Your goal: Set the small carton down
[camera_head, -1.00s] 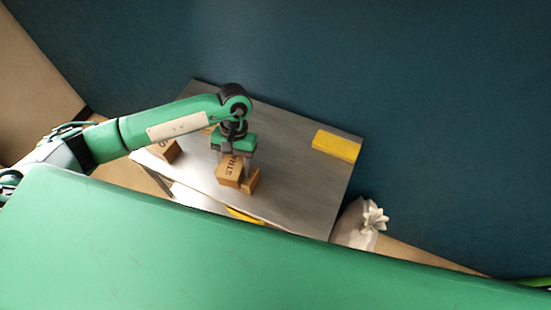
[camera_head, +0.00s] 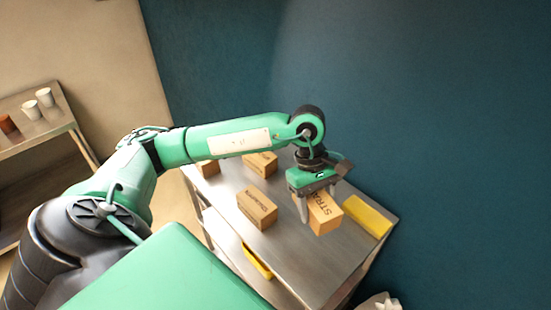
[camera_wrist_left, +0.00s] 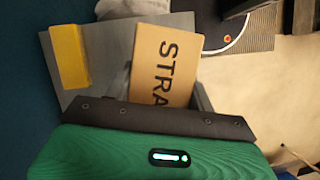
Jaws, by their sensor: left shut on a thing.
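A small brown carton (camera_head: 325,213) printed "STRA" is held between the fingers of my left gripper (camera_head: 319,202), over the right part of the metal table (camera_head: 290,255). It also shows in the wrist view (camera_wrist_left: 165,65), with the lettering facing the camera and the gripper's fingers at its sides. I cannot tell whether its underside touches the table top. A yellow block (camera_head: 368,216) lies just right of it, and shows at the left in the wrist view (camera_wrist_left: 70,56). My right gripper is not in view.
Other brown cartons stand on the table to the left: one nearby (camera_head: 257,208), one at the back (camera_head: 260,164), one partly behind my arm (camera_head: 207,168). A yellow item (camera_head: 257,262) sits below the table's front edge. A shelf (camera_head: 60,122) with cups stands far left.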

